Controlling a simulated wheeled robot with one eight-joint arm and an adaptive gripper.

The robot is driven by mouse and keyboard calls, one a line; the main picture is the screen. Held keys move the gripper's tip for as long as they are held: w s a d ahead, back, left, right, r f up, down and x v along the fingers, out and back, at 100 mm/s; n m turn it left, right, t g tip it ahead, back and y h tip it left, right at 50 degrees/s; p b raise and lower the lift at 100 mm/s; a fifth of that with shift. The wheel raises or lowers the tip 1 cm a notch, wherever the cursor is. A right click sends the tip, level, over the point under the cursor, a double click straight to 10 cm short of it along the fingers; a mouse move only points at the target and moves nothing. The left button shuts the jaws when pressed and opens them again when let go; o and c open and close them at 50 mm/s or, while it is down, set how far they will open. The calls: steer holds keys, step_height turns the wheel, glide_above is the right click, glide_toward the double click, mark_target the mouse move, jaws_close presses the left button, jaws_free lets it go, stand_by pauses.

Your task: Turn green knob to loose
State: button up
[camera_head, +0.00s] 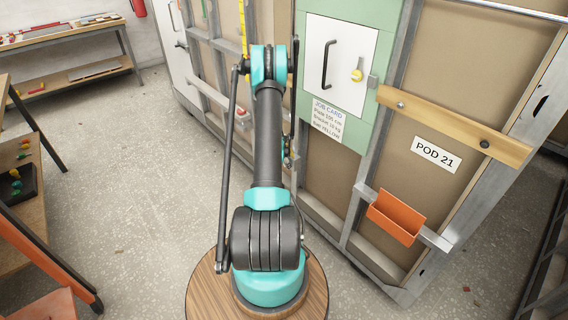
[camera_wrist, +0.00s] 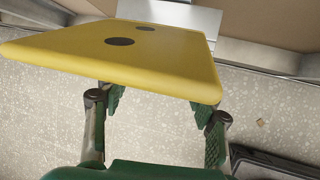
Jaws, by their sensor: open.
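I cannot make out a green knob for certain in either view. A white panel (camera_head: 334,68) in a green frame carries a black handle (camera_head: 327,65) and a yellow knob (camera_head: 357,75). In the wrist view my gripper (camera_wrist: 162,112) is open, with its two dark green fingers apart. A yellow slab (camera_wrist: 165,55) with two dark round spots crosses the view above and in front of the fingers, hiding part of them. I cannot tell whether they touch it. In the head view my arm stands in front of the wall and my gripper cannot be made out.
A job card (camera_head: 328,119) hangs under the panel. A wooden rail (camera_head: 455,125), a POD 21 label (camera_head: 436,153) and an orange bin (camera_head: 396,217) are on the right. Benches stand at left, one bearing a dark tray (camera_head: 22,187) with small coloured pieces. Floor (camera_head: 130,170) between is clear.

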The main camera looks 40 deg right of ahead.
steer(key=shift+w+d+f, duration=0.15)
steer(key=shift+d+f, duration=0.05)
steer(key=shift+f, duration=0.35)
steer(key=shift+c, duration=0.4)
steer(key=c, duration=1.1)
steer(key=g, duration=0.4)
steer(key=shift+w+n, duration=0.4)
steer(key=g, duration=0.3)
steer(key=n+g+h, duration=0.1)
steer(key=g, duration=0.1)
steer(key=shift+w+f+g, duration=0.15)
steer(key=shift+w+g, duration=0.1)
steer(key=shift+g, duration=0.05)
